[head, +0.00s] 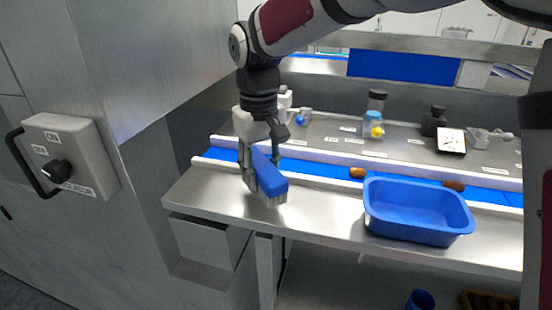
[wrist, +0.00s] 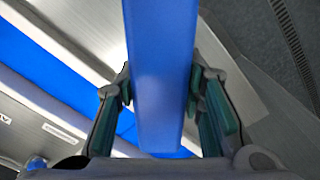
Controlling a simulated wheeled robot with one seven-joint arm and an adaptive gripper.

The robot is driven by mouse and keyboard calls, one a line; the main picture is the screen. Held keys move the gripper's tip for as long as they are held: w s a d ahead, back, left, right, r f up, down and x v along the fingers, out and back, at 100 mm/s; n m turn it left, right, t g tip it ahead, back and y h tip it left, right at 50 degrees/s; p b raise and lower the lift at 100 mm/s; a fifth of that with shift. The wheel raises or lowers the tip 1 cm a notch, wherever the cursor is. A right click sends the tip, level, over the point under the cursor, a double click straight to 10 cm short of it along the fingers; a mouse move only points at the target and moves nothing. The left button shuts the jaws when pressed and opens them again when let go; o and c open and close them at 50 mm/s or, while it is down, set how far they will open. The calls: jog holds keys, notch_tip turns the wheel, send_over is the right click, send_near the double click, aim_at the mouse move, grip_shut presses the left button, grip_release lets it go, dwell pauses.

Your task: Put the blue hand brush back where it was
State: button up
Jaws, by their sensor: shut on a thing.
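The blue hand brush (head: 269,176) has a blue back and pale bristles pointing down. My gripper (head: 262,170) is shut on it over the left end of the steel table (head: 330,215). The brush tilts down toward the front edge of the table. I cannot tell whether its bristles touch the table top. In the wrist view the brush (wrist: 160,75) runs lengthwise between the two green-padded fingers of my gripper (wrist: 162,95).
A blue conveyor belt (head: 320,173) with white rails runs behind the brush, with brown dates (head: 357,173) on it. A blue tub (head: 415,238) stands to the right. Jars (head: 374,125) and a clock (head: 451,141) stand behind. A handled wall box (head: 70,155) is at left.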

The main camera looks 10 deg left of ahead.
aim_at(260, 162)
jog(key=shift+w+a, duration=0.15)
jog(key=shift+w, duration=0.05)
notch_tip(260, 162, down, 3)
jog(key=shift+s+r+p, duration=0.1)
jog(key=shift+p, duration=0.5)
jog(key=shift+f, duration=0.4)
jog(key=shift+f, duration=0.1)
jog(key=o, duration=1.1)
jog(key=r+b, duration=0.2)
jog(key=r, duration=0.9)
jog(key=shift+w+b, duration=0.2)
jog(key=shift+b, duration=0.15)
jog(key=shift+s+r, duration=0.1)
jog(key=shift+r, duration=0.55)
